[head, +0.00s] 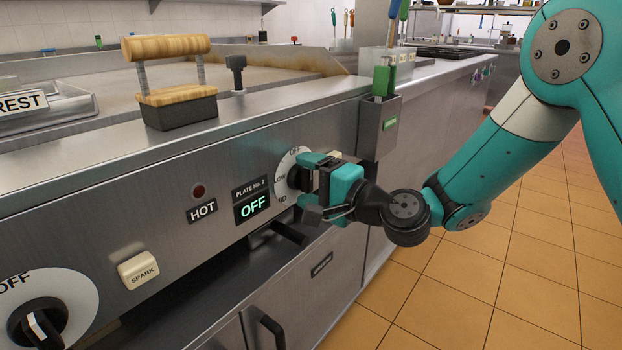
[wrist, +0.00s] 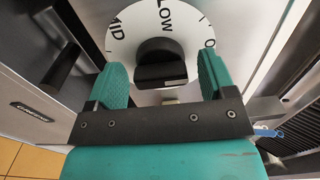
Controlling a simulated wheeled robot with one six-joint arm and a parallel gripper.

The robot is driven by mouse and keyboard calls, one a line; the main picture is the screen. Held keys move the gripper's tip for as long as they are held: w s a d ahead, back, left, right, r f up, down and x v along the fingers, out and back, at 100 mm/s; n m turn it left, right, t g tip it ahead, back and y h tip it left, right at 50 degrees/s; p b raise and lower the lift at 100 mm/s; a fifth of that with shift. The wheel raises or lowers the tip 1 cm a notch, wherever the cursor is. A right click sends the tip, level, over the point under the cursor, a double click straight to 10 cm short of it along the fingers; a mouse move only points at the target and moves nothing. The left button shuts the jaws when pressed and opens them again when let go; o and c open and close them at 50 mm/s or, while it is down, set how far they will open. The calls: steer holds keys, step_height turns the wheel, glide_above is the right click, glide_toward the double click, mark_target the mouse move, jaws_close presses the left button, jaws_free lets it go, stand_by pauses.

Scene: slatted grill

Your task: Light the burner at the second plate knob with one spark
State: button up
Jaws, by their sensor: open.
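The second plate knob (wrist: 160,62) is black on a white dial (wrist: 125,40) marked LOW and MID. My gripper (wrist: 164,82) is open, with one teal finger on each side of the knob; I cannot tell if they touch it. In the head view my gripper (head: 308,183) stands in front of this dial (head: 284,166) and hides part of the knob. The PLATE No. 2 display (head: 253,207) reads OFF. A cream SPARK button (head: 138,270) sits on the panel to the left. The lamp (head: 199,191) above HOT looks dark red.
Another knob (head: 40,325) on a white dial is at lower left, its OFF mark showing. A green-handled tool (head: 383,80) stands in a metal holder (head: 380,125) right of the dial. A wooden-handled press (head: 165,75) rests on the ledge. Open tiled floor (head: 480,270) lies right.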

steer(key=shift+d, duration=0.1)
steer(key=c, duration=0.9)
steer(key=shift+c, duration=0.2)
steer(key=shift+f+n+b, duration=0.1)
steer(key=shift+n+b, duration=0.2)
steer(key=shift+b, duration=0.05)
steer(key=shift+n+b, duration=0.8)
steer(key=shift+b, duration=0.1)
steer(key=n+b, duration=0.3)
steer(key=shift+f, duration=0.1)
steer(key=shift+n+b, duration=0.9)
steer(key=shift+n, duration=0.3)
steer(key=shift+r, duration=0.25)
